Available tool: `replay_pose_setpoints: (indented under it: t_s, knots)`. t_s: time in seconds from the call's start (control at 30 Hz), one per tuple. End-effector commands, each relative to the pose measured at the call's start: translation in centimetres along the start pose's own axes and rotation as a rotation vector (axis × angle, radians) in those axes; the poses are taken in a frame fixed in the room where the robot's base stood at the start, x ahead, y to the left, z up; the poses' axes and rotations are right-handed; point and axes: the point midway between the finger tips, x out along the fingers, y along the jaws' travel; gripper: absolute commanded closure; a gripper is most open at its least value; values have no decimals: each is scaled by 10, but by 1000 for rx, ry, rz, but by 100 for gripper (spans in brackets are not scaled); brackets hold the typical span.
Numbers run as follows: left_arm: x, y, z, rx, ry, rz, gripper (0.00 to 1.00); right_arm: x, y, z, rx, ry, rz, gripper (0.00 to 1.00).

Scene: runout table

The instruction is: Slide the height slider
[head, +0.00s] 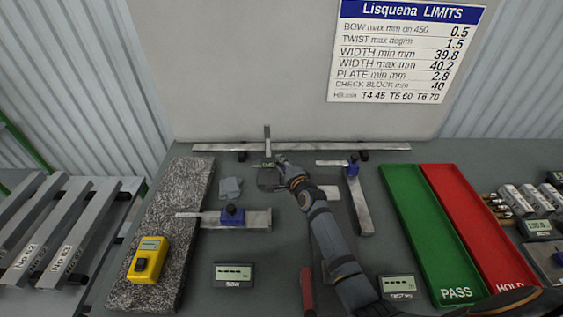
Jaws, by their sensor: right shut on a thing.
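A slim grey upright (267,137) stands at the middle back of the table, in front of a long grey bar. A small slider piece (268,163) sits low on this upright. My right gripper (281,167) reaches in from the lower right and is shut at this piece; its fingers and wrist partly hide it. The exact contact is too small to see. My left gripper is not in view.
A long grey bar (310,147) lies along the back. A blue-clamped gauge (231,216) is left, another (353,168) right. A speckled slab (172,205) carries a yellow meter (148,259). Green (389,176) and red (432,175) trays lie right. Small displays stand in front.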

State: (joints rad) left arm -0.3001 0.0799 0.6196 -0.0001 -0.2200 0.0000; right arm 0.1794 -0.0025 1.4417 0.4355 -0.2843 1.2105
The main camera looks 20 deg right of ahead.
Motion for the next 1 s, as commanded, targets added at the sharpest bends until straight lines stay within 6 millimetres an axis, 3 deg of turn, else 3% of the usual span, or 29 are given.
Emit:
replay_pose_setpoints:
  t_s: [0.03,0.3,0.33,0.5,0.83,1.0]
  knots:
    - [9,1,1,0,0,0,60,2,12,-1,1,0,3,100]
    - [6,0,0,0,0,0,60,2,10,-1,1,1,0,100]
    - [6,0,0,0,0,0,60,2,9,-1,0,1,0,78]
    - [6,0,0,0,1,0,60,2,9,-1,0,1,0,58]
    - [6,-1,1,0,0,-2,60,-2,10,-1,-1,1,1,58]
    - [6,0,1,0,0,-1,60,-33,11,-1,-2,1,2,58]
